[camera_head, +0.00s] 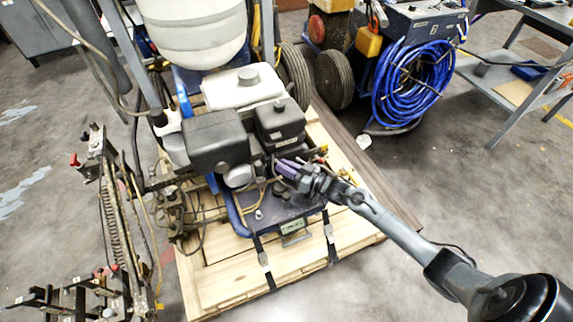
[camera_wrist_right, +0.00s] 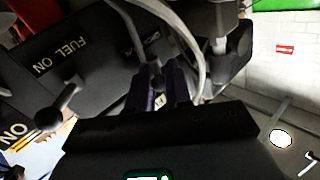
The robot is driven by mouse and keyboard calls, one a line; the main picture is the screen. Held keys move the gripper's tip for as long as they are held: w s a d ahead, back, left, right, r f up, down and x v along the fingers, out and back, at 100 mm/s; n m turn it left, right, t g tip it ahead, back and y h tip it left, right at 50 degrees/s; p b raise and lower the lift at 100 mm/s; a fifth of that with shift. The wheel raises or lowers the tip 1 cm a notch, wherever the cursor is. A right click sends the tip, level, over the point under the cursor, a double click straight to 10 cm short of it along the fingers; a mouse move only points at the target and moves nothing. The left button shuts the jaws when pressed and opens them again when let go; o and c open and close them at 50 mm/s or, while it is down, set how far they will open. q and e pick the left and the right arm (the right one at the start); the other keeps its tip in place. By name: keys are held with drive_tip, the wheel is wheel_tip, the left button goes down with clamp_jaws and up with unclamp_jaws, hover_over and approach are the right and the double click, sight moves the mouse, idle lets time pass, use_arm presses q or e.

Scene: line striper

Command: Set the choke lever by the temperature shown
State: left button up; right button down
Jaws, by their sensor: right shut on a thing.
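The line striper's engine (camera_head: 210,140) sits on its blue frame on a wooden pallet. My right gripper (camera_head: 280,167), with purple fingers, reaches into the engine's right side. In the right wrist view my right gripper (camera_wrist_right: 157,80) is shut on a small dark part between its fingertips, likely the choke lever, mostly hidden. Beside it is a black plate (camera_wrist_right: 75,60) marked "FUEL ON", with a second marking partly covered by a cable. A lever with a round black knob (camera_wrist_right: 50,117) stands at left, apart from the fingers. A small display (camera_head: 291,228) sits on the deck; its reading is too small to tell.
A grey hose (camera_wrist_right: 185,35) curves close over the fingers. A black engine housing (camera_head: 278,122) stands just above my gripper. A coiled blue hose (camera_head: 412,85) and a metal table (camera_head: 520,75) are at the right.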

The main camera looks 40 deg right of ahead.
drive_tip(key=m+h+p, duration=0.1)
drive_tip(key=p, duration=0.1)
drive_tip(key=a+m+h+p, duration=0.1)
drive_tip(key=h+p, duration=0.1)
drive_tip(key=m+t+h+p, duration=0.1)
drive_tip(key=h, duration=0.1)
drive_tip(key=shift+a+r+p, duration=0.3)
drive_tip(key=shift+a+p, duration=0.1)
drive_tip(key=shift+a+m+h+p, duration=0.15)
drive_tip(key=shift+m+h+p, duration=0.2)
drive_tip(key=shift+m+h, duration=0.45)
drive_tip(key=h, duration=0.1)
drive_tip(key=m+h, duration=0.1)
drive_tip(key=a+m+h, duration=0.1)
drive_tip(key=shift+w+f+g+h+p, duration=0.2)
drive_tip(key=shift+f+g+h+p, duration=0.1)
drive_tip(key=shift+h+p, duration=0.1)
drive_tip(key=shift+w+a+m+g+h, duration=0.15)
drive_tip(key=shift+m+g+h, duration=0.1)
drive_tip(key=shift+m+h, duration=0.4)
drive_tip(key=shift+w+a+m+g+h, duration=0.2)
drive_tip(key=shift+m+h, duration=0.25)
drive_tip(key=shift+h, duration=0.4)
drive_tip(key=shift+s+m+g+h+b, duration=0.1)
drive_tip(key=shift+m+g+h+b, duration=0.2)
drive_tip(key=shift+g+h+b, duration=0.1)
